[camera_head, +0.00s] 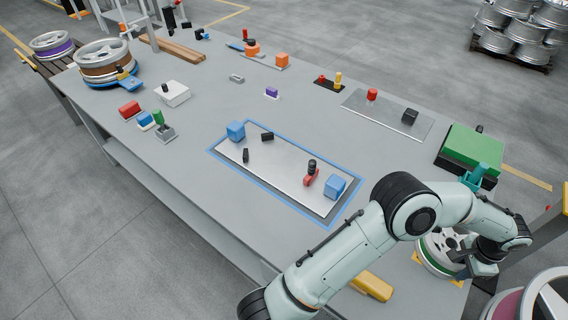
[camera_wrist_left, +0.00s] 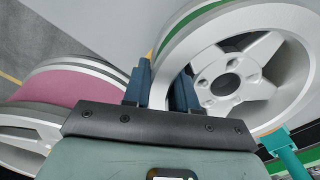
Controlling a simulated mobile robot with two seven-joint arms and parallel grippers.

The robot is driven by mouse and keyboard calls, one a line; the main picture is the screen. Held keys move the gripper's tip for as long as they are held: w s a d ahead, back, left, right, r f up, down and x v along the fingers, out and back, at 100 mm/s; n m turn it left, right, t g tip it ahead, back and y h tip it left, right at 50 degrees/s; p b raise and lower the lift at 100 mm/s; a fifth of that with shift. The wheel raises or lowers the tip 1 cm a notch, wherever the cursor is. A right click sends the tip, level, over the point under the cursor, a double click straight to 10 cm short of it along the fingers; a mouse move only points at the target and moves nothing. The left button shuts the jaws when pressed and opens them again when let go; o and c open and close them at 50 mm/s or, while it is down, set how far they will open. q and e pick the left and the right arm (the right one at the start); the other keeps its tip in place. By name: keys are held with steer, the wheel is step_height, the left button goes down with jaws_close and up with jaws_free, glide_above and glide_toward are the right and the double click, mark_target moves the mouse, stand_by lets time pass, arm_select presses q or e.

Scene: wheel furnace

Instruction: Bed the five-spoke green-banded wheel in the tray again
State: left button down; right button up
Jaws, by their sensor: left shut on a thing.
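The green-banded wheel (camera_head: 434,262) is at the near right end of the bench, partly hidden by my left arm. In the left wrist view the wheel (camera_wrist_left: 232,82) shows a silver rim, a green band and broad spokes round a hub with bolt holes. My left gripper (camera_head: 478,268) is at the wheel's right side. In the wrist view the gripper's two dark blue fingers (camera_wrist_left: 161,92) are shut on the wheel's rim. Yellow corner marks show beside the wheel's base; I cannot tell whether it rests on a tray or is held above. My right gripper is out of view.
A wheel with a pinkish band (camera_head: 525,300) stands at the lower right, close to my gripper. A green block (camera_head: 473,150) and a teal post (camera_head: 474,178) are behind the wheel. A yellow bar (camera_head: 371,286) lies at the near edge. A blue-edged metal plate (camera_head: 285,178) holds small parts.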

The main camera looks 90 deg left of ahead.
arm_select(q)
steer(key=shift+w+r+p, duration=0.1)
steer(key=shift+r+p, duration=1.8)
steer(key=shift+r, duration=1.65)
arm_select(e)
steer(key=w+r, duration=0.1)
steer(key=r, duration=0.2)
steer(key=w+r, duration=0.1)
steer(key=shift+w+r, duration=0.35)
arm_select(q)
steer(key=shift+f, duration=0.1)
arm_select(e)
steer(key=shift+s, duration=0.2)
